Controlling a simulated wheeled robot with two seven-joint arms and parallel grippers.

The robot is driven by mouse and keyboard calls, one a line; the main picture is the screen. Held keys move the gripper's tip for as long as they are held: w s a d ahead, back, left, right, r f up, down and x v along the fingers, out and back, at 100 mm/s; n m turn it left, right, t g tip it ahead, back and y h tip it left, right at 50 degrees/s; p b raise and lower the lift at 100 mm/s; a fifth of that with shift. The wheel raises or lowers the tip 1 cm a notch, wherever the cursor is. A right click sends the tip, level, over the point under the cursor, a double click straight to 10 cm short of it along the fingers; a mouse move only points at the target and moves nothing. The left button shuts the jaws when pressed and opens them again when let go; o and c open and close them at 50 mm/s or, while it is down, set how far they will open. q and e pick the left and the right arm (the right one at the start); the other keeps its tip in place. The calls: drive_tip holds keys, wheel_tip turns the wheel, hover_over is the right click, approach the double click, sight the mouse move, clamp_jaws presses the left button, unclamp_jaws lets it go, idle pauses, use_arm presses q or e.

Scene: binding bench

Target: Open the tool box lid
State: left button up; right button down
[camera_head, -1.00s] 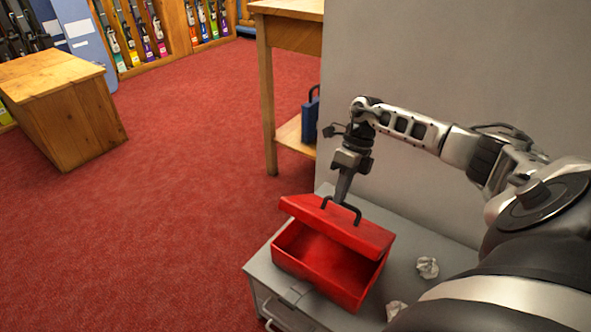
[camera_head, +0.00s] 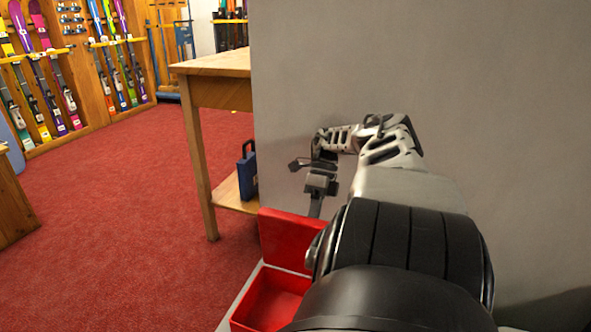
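The red tool box (camera_head: 270,300) stands at the bottom of the view, its right part hidden behind my arm. Its lid (camera_head: 282,240) is raised steeply at the back, and the empty-looking left part of the inside shows. The lid's handle is not visible now. My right gripper (camera_head: 316,208) points down at the lid's upper edge, near its right end. Its fingers are seen edge-on, so I cannot tell whether they are open or shut, or whether they touch the lid. My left gripper is not in view.
A grey wall (camera_head: 430,60) rises close behind the box and my arm. A wooden table (camera_head: 215,90) stands to the left, with a blue case (camera_head: 247,175) on its lower shelf. Red carpet (camera_head: 120,220) lies open at left. Ski racks stand at the back.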

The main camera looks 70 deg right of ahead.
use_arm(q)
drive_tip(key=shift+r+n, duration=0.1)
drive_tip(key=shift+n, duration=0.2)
use_arm(e)
drive_tip(key=shift+s+f, duration=0.15)
drive_tip(key=shift+f, duration=0.45)
drive_tip(key=c, duration=1.5)
unclamp_jaws()
drive_tip(key=shift+f, duration=0.1)
drive_tip(key=shift+d+r, duration=0.1)
drive_tip(key=shift+r, duration=0.1)
